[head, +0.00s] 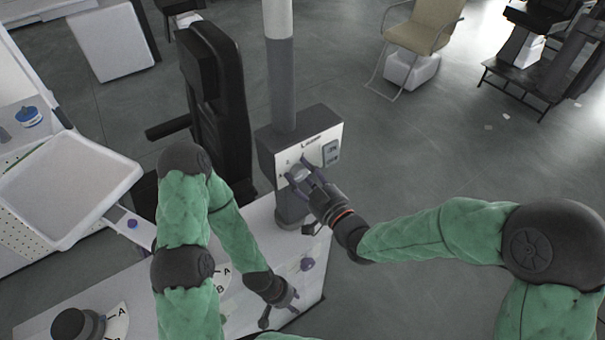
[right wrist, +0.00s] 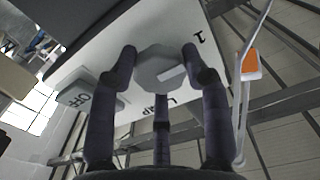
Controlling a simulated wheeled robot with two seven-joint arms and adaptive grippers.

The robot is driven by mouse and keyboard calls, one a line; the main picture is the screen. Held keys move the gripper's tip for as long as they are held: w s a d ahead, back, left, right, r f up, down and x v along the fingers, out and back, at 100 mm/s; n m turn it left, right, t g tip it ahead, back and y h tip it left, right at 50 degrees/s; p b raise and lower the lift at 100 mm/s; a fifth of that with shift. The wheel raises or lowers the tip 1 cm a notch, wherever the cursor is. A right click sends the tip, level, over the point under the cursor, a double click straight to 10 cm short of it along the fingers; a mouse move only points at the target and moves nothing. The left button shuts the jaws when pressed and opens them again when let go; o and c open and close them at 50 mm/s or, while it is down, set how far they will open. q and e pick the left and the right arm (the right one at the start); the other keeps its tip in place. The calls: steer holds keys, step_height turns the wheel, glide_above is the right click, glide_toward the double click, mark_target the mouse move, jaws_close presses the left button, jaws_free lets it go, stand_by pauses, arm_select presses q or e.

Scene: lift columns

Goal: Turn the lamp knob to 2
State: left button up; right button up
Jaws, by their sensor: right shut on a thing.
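The lamp control box (head: 265,152) sits on a grey column and has a white front panel labelled "Lamp". My right gripper (head: 302,174) reaches the panel and is shut on the knob. In the right wrist view the knob (right wrist: 158,68) is a light grey, many-sided dial between the fingers of my right gripper (right wrist: 159,56). A pale mark on the knob points to the right in that view. A "1" shows at upper right and "OFF" at lower left; I cannot make out a "2". My left gripper (head: 280,306) is open and empty, low over the white cabinet.
A grey rocker switch (head: 331,152) is beside the knob on the panel. A black chair (head: 215,100) stands just left of the box. A white tray (head: 70,190) is at the left. The floor right of the box is clear.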

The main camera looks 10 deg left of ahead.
steer(key=shift+r, duration=0.25)
steer(key=m+b, duration=0.2)
steer(key=m, duration=0.1)
steer(key=shift+w, duration=0.1)
steer(key=m+b, duration=0.1)
steer(key=m, duration=0.1)
steer(key=shift+r+m+b, duration=0.1)
steer(key=shift+m+b, duration=0.2)
steer(key=shift+m, duration=0.1)
steer(key=m+b, duration=0.1)
steer(key=m, duration=0.2)
steer(key=shift+w+d, duration=0.1)
steer(key=shift+r+m+b, duration=0.15)
steer(key=shift+m+b, duration=0.35)
steer(key=shift+m, duration=0.9)
steer(key=o, duration=1.1)
steer(key=shift+w, duration=0.1)
steer(key=shift+d+f, duration=0.1)
steer(key=shift+f, duration=0.15)
